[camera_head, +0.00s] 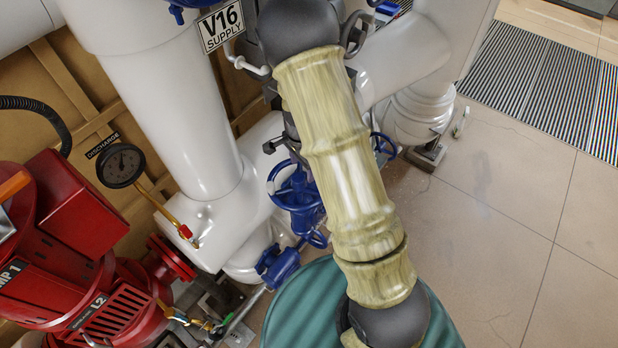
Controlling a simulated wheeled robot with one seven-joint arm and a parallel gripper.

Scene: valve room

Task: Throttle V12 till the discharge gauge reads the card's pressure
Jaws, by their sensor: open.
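The discharge gauge (121,165) is a round dark dial on the left, under a small DISCHARGE label (103,146). Its needle appears to point roughly upward, but the scale is too small to read. No V12 tag and no pressure card show. A blue handwheel valve (297,197) stands at the centre, partly covered by my arm. I cannot tell whether it is V12. Dark parts beside my arm, just above that valve, look like my gripper (279,146). It is mostly hidden behind the arm and appears open, with contact with the wheel unclear.
A V16 SUPPLY sign (222,26) hangs on the white pipes. Another blue handwheel (384,148) is right of my arm. A red pump (70,240) fills the lower left. A green drum-like object (305,310) stands at the bottom. Tiled floor (500,220) at right is clear.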

